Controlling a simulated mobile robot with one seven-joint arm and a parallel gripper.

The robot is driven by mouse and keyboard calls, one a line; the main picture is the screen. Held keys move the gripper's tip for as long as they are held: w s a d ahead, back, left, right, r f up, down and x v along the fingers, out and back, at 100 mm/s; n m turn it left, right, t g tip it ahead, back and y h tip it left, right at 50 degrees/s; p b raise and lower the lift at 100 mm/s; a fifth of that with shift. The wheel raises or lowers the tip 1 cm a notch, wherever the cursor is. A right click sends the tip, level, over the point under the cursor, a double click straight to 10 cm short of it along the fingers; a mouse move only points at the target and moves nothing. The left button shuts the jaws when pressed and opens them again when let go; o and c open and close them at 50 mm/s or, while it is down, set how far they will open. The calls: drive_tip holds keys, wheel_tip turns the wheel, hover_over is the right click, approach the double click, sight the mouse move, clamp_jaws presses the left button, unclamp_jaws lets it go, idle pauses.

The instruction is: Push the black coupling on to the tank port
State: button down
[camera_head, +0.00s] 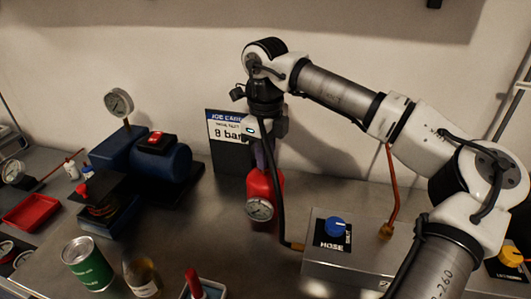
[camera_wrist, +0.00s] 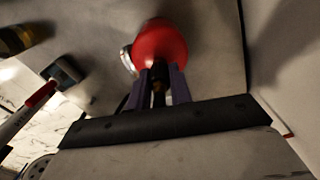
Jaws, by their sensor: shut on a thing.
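The red tank (camera_head: 265,185) stands upright on the bench with a round dial gauge (camera_head: 260,209) on its front. My gripper (camera_head: 265,158) is right above the tank, pointing down. In the wrist view, the purple fingers of my gripper (camera_wrist: 158,85) are shut on the black coupling (camera_wrist: 158,92), with the red tank (camera_wrist: 160,42) just beyond. A black hose (camera_head: 281,200) runs from near my gripper down to the hose box. The tank port is hidden by the fingers and coupling, so I cannot tell whether the coupling is seated.
A sign reading 8 bar (camera_head: 228,132) is behind. A blue compressor (camera_head: 155,160) stands left. A green can (camera_head: 87,262) and a bottle (camera_head: 142,275) stand at the front left.

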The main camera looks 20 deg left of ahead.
drive_tip(key=shift+f, duration=0.25)
idle(0.7)
drive_tip(key=c, duration=0.9)
unclamp_jaws()
drive_tip(key=shift+o, duration=0.2)
drive_tip(key=shift+r, duration=0.1)
